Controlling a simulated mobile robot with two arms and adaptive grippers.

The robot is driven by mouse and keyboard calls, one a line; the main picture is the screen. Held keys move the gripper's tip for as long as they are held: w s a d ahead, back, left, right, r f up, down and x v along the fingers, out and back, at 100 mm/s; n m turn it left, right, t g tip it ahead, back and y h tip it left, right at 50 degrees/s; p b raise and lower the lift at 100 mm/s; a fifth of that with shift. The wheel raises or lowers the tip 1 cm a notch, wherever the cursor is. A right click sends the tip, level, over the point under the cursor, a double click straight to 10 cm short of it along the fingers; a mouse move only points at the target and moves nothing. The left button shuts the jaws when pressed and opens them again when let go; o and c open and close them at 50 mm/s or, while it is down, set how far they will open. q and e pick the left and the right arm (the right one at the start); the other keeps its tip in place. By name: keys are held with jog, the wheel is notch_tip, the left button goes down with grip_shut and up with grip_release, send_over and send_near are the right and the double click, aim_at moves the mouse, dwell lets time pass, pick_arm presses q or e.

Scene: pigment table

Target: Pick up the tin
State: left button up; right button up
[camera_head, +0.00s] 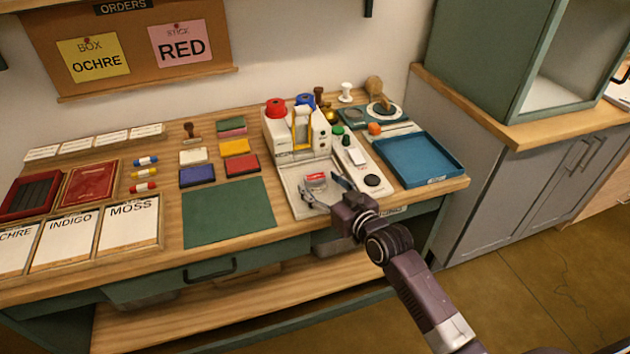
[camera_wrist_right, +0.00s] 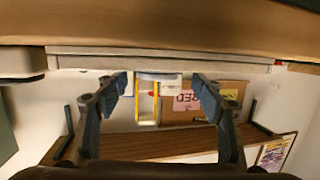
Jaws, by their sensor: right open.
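The thing I take for the tin is a small red and white piece (camera_head: 316,177) on the pale base plate of the white press (camera_head: 284,150). My right gripper (camera_head: 324,190) reaches in from the lower right, low over the front of that plate. Its fingers are apart, and the small piece shows between and just beyond their tips. In the right wrist view the open fingers (camera_wrist_right: 160,86) show with a gap between them. A pale shape is there near the tips, but I cannot tell whether it is the tin. My left gripper is out of view.
A blue tray (camera_head: 418,180) lies right of the press, beside a pale slab with a black disc (camera_head: 371,180). A green mat (camera_head: 228,212) lies bare to the left. Colour pads, tubes and labelled cards fill the table's left. A yellow frame (camera_head: 301,128) stands on the press.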

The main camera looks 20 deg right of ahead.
aim_at(318, 180)
jog(key=shift+x, duration=2)
jog(key=shift+d, duration=0.2)
jog(key=c, duration=1.4)
jog(key=shift+r, duration=0.1)
